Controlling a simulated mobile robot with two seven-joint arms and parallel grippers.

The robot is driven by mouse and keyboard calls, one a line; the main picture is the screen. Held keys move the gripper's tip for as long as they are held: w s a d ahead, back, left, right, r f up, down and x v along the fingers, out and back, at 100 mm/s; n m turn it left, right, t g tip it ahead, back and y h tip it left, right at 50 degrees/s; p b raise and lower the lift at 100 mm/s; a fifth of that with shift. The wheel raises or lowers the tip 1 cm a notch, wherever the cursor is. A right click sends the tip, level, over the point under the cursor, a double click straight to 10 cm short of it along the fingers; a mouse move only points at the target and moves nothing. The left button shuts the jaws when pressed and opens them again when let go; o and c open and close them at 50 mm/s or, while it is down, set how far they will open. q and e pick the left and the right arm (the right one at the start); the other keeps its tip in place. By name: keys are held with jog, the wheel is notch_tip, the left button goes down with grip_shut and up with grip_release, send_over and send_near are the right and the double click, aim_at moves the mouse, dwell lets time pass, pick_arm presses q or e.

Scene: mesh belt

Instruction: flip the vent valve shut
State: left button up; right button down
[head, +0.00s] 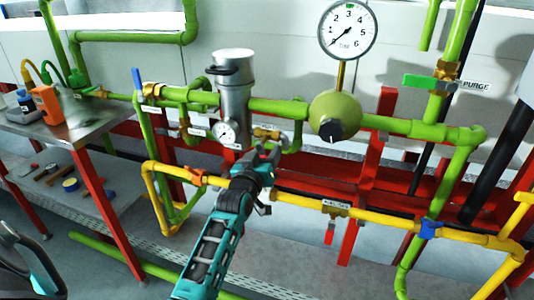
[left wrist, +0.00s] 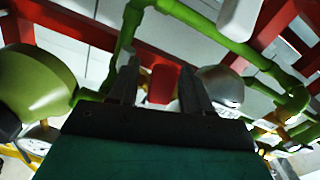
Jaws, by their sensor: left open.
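My left gripper (head: 265,155) reaches up to the pipework between the silver canister and the round green regulator. Its jaws are open. In the left wrist view, a red handle (left wrist: 162,86) shows between the two fingers (left wrist: 158,84). It seems to be the vent valve's handle, but I cannot tell whether the fingers touch it. My right gripper is not in view.
Beside the gripper are the silver canister (head: 235,85) with a small gauge (head: 226,132) and the green regulator (head: 336,114) under a large dial (head: 347,29). A yellow pipe (head: 300,200) runs below. A green-handled valve labelled PURGE (head: 424,82) is at right. A bench (head: 100,115) stands left.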

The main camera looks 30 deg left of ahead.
pick_arm(q)
jog(key=shift+c, duration=0.5)
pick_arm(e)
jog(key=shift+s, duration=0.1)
pick_arm(q)
grip_shut()
jog(key=shift+s+a+r+m+p, duration=0.1)
jog(key=shift+a+r+m+p, duration=0.15)
jog(key=shift+m+p, duration=0.7)
jog(key=shift+a+f+m+p, duration=0.15)
jog(key=shift+a+m+p, duration=0.05)
jog(key=shift+m+p, duration=0.45)
jog(key=shift+f, duration=0.1)
jog(key=shift+o, duration=0.5)
grip_release()
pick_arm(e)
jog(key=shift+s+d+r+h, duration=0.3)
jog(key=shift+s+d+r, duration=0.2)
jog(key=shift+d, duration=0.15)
pick_arm(q)
jog(key=shift+s+f, duration=0.1)
